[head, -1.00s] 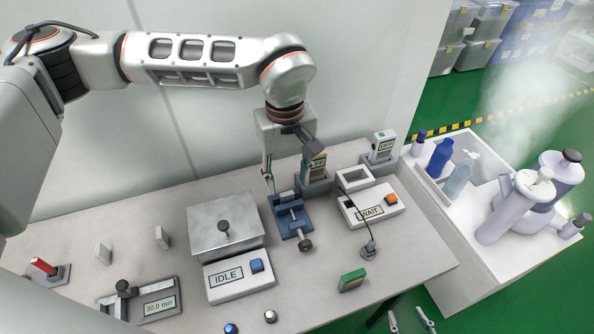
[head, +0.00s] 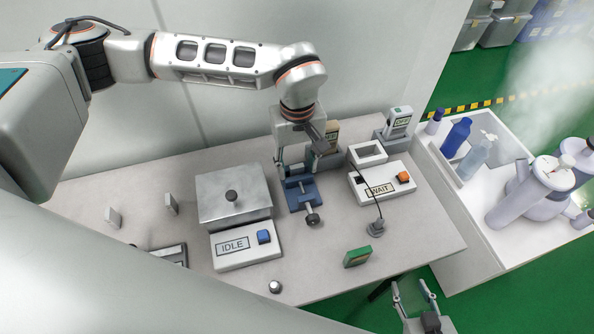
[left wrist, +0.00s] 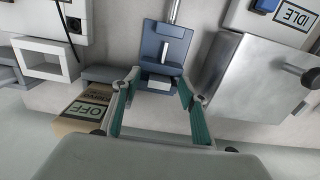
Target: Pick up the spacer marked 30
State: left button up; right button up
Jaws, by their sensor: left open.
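Two small upright grey blocks stand on the table at the left, one left block (head: 113,217) and one right block (head: 171,204); I cannot read a 30 on either. A blue vise (head: 301,193) stands mid-table and also shows in the left wrist view (left wrist: 164,45). My left gripper (head: 296,166) is over the vise's back end, pointing down. In the left wrist view its fingers (left wrist: 159,80) are apart, with a pale strip of the vise area between them. My right gripper (head: 414,292) is at the bottom edge, off the table, its fingers apart.
A metal-lidded box with an IDLE panel (head: 232,248) stands left of the vise. A WAIT unit (head: 382,187), handheld testers like the OFF one (head: 398,122) and a green tester (head: 357,257) are to the right. A pale body covers the lower left.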

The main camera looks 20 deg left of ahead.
pick_arm(q)
jog(key=shift+c, duration=0.4)
jog(key=c, duration=1.1)
jog(key=shift+r, duration=0.1)
